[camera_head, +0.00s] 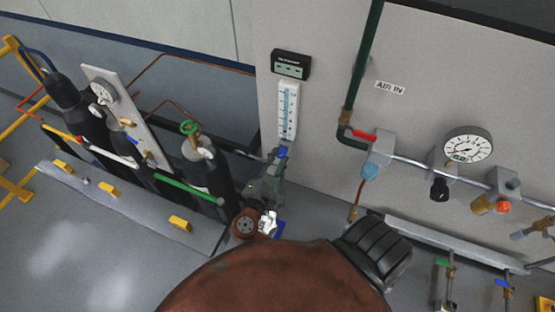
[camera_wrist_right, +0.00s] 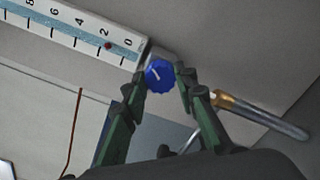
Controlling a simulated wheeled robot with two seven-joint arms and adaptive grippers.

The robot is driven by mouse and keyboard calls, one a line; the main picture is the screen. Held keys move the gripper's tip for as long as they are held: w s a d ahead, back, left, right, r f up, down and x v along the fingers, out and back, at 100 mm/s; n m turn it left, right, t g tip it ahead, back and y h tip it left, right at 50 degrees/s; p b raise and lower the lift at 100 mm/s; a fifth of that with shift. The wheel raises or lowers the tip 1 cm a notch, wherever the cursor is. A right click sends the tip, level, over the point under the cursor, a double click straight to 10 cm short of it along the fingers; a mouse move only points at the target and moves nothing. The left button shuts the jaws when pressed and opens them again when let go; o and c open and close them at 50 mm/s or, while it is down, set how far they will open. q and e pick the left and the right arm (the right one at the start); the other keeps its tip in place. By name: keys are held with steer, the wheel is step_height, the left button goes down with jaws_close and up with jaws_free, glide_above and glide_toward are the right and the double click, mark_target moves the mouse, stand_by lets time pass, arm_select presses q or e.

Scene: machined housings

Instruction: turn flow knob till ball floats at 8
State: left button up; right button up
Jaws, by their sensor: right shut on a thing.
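The flowmeter (camera_head: 288,110) is a white upright tube with a blue-marked scale on the wall. It also shows in the wrist view (camera_wrist_right: 70,29), where its small red ball (camera_wrist_right: 108,45) sits between the 0 and 2 marks. The blue flow knob (camera_wrist_right: 159,75) is at the scale's zero end and also shows in the head view (camera_head: 282,152). My right gripper (camera_wrist_right: 165,76) is shut on the knob, one green-and-dark finger on each side; in the head view its fingertips (camera_head: 280,158) are just below the tube. My left gripper is not in view.
A black digital display (camera_head: 290,64) hangs above the flowmeter. Dark gas cylinders (camera_head: 207,168) stand on the left. A pipe with a round gauge (camera_head: 467,145) and several valves runs along the wall on the right. A brass fitting (camera_wrist_right: 232,102) lies close to my right finger.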

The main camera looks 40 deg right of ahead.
steer(key=o, duration=1.2)
steer(key=shift+s, duration=0.1)
steer(key=shift+c, duration=0.2)
steer(key=v, duration=0.7)
steer(key=shift+a, duration=0.25)
